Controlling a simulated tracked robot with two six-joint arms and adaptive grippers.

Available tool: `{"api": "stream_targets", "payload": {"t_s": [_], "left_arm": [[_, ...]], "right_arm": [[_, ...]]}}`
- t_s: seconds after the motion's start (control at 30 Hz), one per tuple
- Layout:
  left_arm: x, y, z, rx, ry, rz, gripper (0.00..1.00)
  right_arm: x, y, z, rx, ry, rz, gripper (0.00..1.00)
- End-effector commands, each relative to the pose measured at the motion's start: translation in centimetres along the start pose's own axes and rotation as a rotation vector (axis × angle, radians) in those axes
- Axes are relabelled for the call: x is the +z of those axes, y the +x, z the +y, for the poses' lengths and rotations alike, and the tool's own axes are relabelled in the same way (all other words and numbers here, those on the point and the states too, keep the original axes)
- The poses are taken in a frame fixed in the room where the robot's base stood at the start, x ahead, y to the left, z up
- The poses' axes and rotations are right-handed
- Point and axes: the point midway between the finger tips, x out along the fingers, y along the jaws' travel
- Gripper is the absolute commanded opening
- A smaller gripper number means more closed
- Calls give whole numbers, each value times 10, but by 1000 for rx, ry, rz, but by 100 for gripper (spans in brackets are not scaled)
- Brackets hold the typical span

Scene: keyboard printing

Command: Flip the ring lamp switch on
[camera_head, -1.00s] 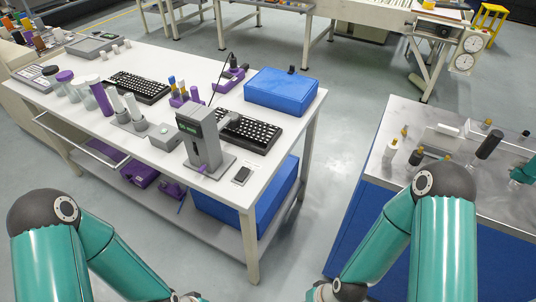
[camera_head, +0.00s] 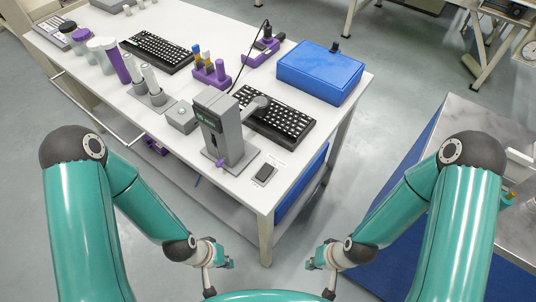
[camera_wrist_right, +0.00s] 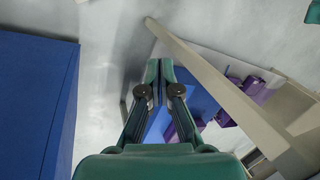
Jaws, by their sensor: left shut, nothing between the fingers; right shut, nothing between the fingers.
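A small black switch-like piece (camera_head: 264,173) sits on a pale plate at the near right corner of the white table (camera_head: 240,188); I cannot read its label or tell its position. Beside it stands a grey device (camera_head: 218,128) with a green display. No ring lamp is clearly recognisable. My left gripper (camera_head: 229,264) and right gripper (camera_head: 309,264) are low in front of the table, below its top and apart from the switch. Both are shut and empty. In the right wrist view, the right gripper's fingers (camera_wrist_right: 159,70) meet above the floor.
A black keyboard (camera_head: 273,116) and blue case (camera_head: 319,72) lie behind the switch. A grey box (camera_head: 181,117) and tube holders stand to the left. A blue-sided bench (camera_head: 390,190) is on the right. Open floor lies between it and the table.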

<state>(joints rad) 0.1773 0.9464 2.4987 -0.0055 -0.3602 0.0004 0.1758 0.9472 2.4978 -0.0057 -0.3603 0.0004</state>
Motion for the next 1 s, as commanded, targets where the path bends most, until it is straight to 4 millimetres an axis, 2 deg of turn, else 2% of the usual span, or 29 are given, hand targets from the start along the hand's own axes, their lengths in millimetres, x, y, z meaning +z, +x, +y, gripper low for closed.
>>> {"api": "stream_targets", "payload": {"t_s": [0.3, 0.37, 0.47, 0.57, 0.63, 0.73, 0.8, 0.9, 1.0], "left_arm": [[0, 0, 0, 0, 1, -1, 0], [0, -2, 1, 0, 1, -1, 0], [0, -7, 3, 0, 1, -1, 0], [0, -14, 5, 0, 1, -1, 0], [0, -20, 7, 0, 1, 0, 0], [0, -27, 10, 0, 1, 0, 0], [0, -31, 12, 0, 1, 0, 0], [0, -36, 13, 0, 1, 0, 0], [0, -38, 14, 0, 1, 0, 0]], "right_arm": [[-1, -2, -1, -1, -5, 3, 0], [-7, -7, -5, -7, -31, 19, 0], [-29, -26, -25, -31, -139, 74, 0], [-62, -63, -57, -62, -334, 167, 0], [-85, -97, -85, -77, -504, 247, 0], [-110, -150, -125, -78, -757, 362, 0], [-120, -186, -150, -66, -917, 436, 0], [-129, -226, -176, -37, -1094, 521, 0], [-132, -250, -191, -12, -1203, 572, 0]]}}
